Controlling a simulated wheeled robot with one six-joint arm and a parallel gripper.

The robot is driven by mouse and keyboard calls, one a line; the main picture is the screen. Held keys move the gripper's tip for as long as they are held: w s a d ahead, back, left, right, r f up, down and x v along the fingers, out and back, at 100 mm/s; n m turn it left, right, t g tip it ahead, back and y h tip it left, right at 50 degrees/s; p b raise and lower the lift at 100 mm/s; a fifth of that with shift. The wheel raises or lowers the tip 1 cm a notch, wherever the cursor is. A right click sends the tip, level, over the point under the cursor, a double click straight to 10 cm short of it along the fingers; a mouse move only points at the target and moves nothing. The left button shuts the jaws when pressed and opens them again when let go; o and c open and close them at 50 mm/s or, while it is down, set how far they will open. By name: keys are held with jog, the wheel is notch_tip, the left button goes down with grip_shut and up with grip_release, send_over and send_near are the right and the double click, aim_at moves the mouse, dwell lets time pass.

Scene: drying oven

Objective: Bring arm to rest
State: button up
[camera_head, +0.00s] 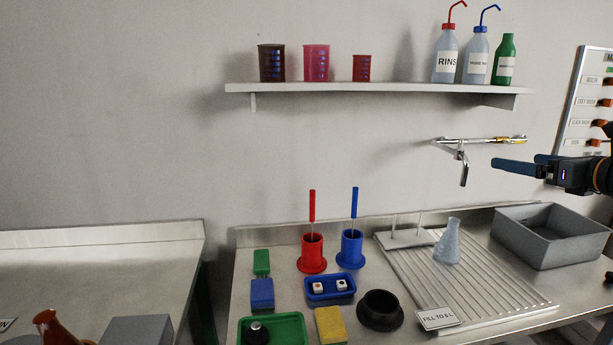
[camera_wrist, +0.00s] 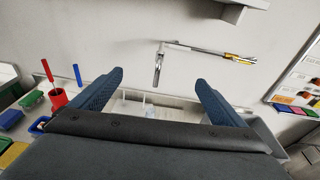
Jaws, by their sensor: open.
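My gripper (camera_head: 518,168) is at the right in the head view, raised above the grey basin and pointing left. It is near the wall tap (camera_head: 462,165), with nothing between its fingers. In the wrist view my gripper (camera_wrist: 155,90) shows two blue fingers spread wide apart and empty. The tap (camera_wrist: 158,68) lies beyond the fingertips in that view. I cannot tell whether the fingers are clear of the tap by much. The upper arm is mostly outside both views.
A grey basin (camera_head: 546,240) and a ribbed drainboard (camera_head: 455,285) with a flask (camera_head: 447,242) lie below. A shelf (camera_head: 380,88) with beakers and bottles hangs above. A panel (camera_head: 587,100) is at the right. Red (camera_head: 312,255) and blue (camera_head: 349,250) brush holders stand on the bench.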

jog(key=s+a+f+n+g+y, duration=0.2)
jog(key=a+f+n+g, duration=0.35)
jog(key=a, duration=0.55)
jog(key=s+a+f+n+g+y, duration=0.25)
jog(key=a+f+n, duration=0.35)
jog(key=a+f, duration=0.4)
jog(key=s+a+f+n+g+h, duration=0.3)
jog(key=s+a+f+n, duration=0.2)
jog(key=s+n, duration=0.3)
jog(key=s+a+f+n+g+h, duration=0.4)
jog(key=s+n, duration=0.4)
jog(key=n, duration=0.6)
notch_tip(320, 180, down, 2)
jog(key=shift+a, duration=0.65)
